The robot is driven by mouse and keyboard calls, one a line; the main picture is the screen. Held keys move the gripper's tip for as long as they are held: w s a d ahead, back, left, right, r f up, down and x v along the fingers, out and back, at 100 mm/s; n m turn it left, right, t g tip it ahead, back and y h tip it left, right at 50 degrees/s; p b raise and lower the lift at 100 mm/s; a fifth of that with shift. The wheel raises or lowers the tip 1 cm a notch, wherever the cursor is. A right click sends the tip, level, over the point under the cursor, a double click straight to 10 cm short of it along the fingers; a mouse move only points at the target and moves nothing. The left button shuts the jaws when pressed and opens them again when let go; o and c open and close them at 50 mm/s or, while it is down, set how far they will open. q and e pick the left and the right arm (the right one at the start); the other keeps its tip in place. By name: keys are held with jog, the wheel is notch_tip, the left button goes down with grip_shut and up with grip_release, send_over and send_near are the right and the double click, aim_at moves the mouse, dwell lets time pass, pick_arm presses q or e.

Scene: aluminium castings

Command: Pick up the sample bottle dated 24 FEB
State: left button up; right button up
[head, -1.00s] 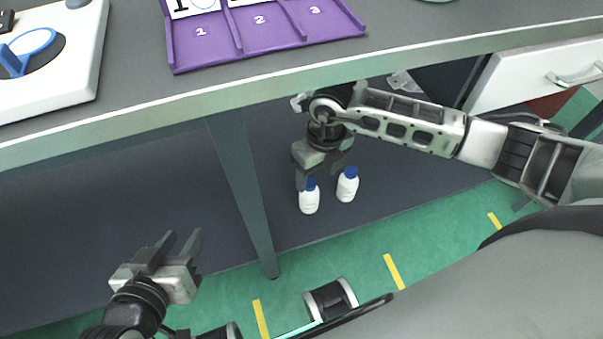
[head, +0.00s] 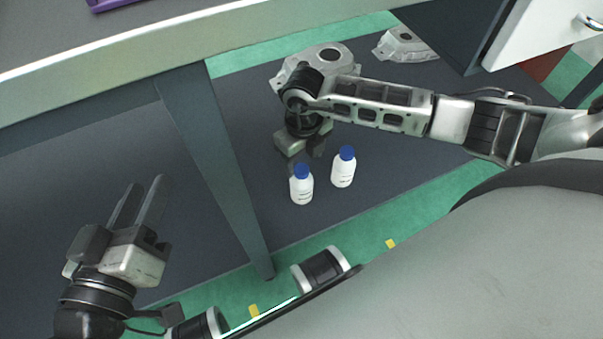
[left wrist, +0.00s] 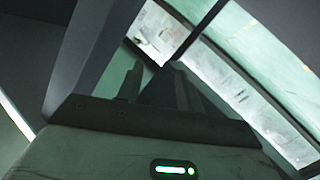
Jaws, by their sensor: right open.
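Two white bottles with blue caps stand upright on the dark lower shelf (head: 390,150) under the bench: a left bottle (head: 301,189) and a right bottle (head: 343,170). Their labels show small dark marks, too small to read, so I cannot tell which one is dated 24 FEB. My right gripper (head: 306,162) points down just behind the left bottle in the head view. It is open, with nothing seen between its fingers; contact with the bottle is unclear. My left gripper (head: 147,190) is open and empty, left of the table leg. Its fingers also show in the left wrist view (left wrist: 156,84).
A grey table leg (head: 212,160) stands between my left gripper and the bottles. The bench top's edge (head: 120,85) runs above. Metal castings (head: 330,60) (head: 404,45) lie on the shelf behind my right arm. A white drawer (head: 545,35) is at the upper right.

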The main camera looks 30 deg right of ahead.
aim_at(302, 169)
jog(key=shift+f+b, duration=0.35)
jog(key=shift+f, duration=0.1)
notch_tip(302, 169, down, 3)
jog(key=b, duration=0.2)
jog(key=shift+w+a+r+b, duration=0.15)
jog(key=shift+r+b, duration=0.05)
jog(key=shift+b, duration=0.15)
jog(key=shift+f+b, duration=0.75)
jog(key=shift+f, duration=0.05)
pick_arm(q)
notch_tip(302, 169, up, 6)
jog(key=w+m+t+h, duration=0.2)
jog(key=m+t, duration=0.1)
jog(key=shift+w+a+t+h, duration=0.2)
jog(key=shift+a+t+h, duration=0.1)
jog(key=shift+t, duration=0.1)
pick_arm(e)
grip_shut()
